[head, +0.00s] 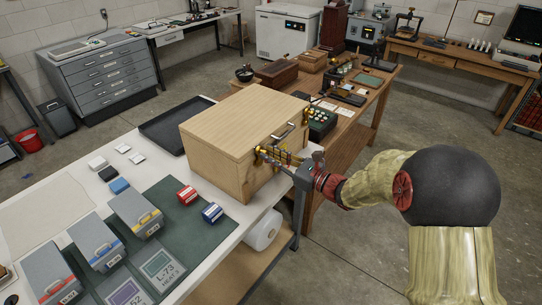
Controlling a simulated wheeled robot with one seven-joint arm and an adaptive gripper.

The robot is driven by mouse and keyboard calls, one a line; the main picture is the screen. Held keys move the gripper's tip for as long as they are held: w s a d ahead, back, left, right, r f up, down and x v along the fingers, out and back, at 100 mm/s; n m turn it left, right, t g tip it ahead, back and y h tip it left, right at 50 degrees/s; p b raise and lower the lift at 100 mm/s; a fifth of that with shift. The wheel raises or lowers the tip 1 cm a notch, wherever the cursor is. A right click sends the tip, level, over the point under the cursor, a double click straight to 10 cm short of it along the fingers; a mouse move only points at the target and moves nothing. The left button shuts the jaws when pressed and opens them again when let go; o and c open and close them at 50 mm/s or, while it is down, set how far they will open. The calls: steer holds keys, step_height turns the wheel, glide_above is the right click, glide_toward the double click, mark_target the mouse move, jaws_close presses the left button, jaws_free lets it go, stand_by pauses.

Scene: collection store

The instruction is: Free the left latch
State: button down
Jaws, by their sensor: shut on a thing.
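A pale wooden case (225,127) with a closed lid stands on the white worktable. Its front faces right, towards my arm. A carrying handle (284,132) is on that front. The left latch (259,151), a small brassy fitting, is at the near end of the front, just under the lid edge. Another brassy fitting (306,113) shows at the far end. My gripper (268,157) reaches in from the right with its fingers shut at the left latch. The fingers cover most of it, and its exact position is too small to tell.
A wooden bench (345,130) with tools stands behind. Floor to the right is clear.

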steer(key=s+n+b, duration=0.1)
steer(key=n+b, duration=0.2)
steer(key=s+a+f+n+b, duration=0.1)
steer(key=n+b, duration=0.2)
steer(key=b, duration=0.1)
steer(key=s+a+f+n+b, duration=0.1)
steer(key=n+b, duration=0.2)
steer(key=b, duration=0.1)
steer(key=shift+s+a+f, duration=0.1)
steer(key=shift+s+a, duration=0.05)
steer(key=shift+a, duration=0.1)
steer(key=n, duration=0.2)
steer(key=f+n+b, duration=0.1)
steer(key=n, duration=0.1)
steer(key=shift+s+a+f, duration=0.1)
steer(key=shift+s+a, duration=0.2)
steer(key=shift+s, duration=0.05)
steer(key=shift+s+a+f+n, duration=0.1)
steer(key=shift+f+n, duration=0.45)
steer(key=shift+n, duration=0.7)
steer(key=shift+s+a+f+n, duration=0.1)
steer(key=shift+f+n, duration=0.45)
steer(key=shift+n, duration=0.7)
steer(key=shift+f, duration=0.1)
steer(key=c, duration=1.9)
jaws_free()
steer(key=shift+o, duration=0.8)
steer(key=shift+d, duration=0.1)
